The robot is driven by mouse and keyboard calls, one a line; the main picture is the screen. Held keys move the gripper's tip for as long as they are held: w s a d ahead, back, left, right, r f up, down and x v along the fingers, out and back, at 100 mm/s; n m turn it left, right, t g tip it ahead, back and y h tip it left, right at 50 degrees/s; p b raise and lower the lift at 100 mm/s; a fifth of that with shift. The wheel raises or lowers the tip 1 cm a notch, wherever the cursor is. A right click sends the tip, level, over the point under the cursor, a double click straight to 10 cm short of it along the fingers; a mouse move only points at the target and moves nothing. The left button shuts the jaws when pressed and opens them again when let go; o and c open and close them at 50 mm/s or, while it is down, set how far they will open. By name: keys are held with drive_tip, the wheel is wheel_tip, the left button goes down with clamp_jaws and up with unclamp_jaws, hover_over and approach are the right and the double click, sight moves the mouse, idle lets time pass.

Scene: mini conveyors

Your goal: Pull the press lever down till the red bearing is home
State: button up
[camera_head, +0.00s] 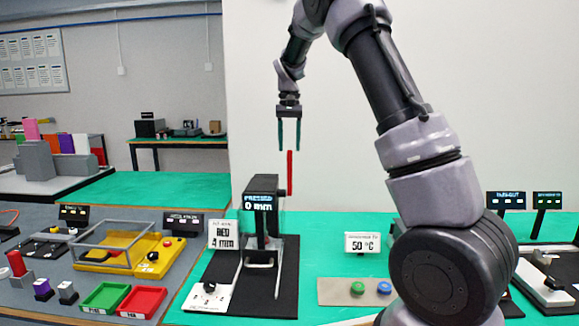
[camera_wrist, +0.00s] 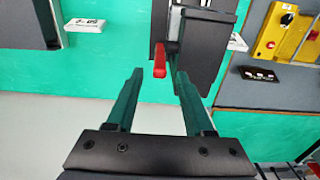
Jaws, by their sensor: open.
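The press (camera_head: 262,190) is a black upright unit on a dark base, with a display reading "PRESSED 0 mm". Its red lever (camera_head: 289,172) stands upright at the press's right side. My gripper (camera_head: 289,148) is above the lever, pointing down, with its green fingers open and empty. In the wrist view the red lever (camera_wrist: 159,60) lies ahead of and roughly between the open fingers (camera_wrist: 157,75), and I cannot tell that either touches it. A sign by the press reads "RED 4 mm" (camera_head: 223,235). I cannot make out the red bearing in the press.
A yellow station (camera_head: 125,248) and green (camera_head: 105,296) and red (camera_head: 142,301) trays lie to the left. Space around the raised lever looks clear.

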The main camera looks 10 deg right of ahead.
sight(290, 173)
wheel_tip(290, 173, down, 8)
drive_tip(key=shift+r, duration=0.25)
clamp_jaws()
idle(1.4)
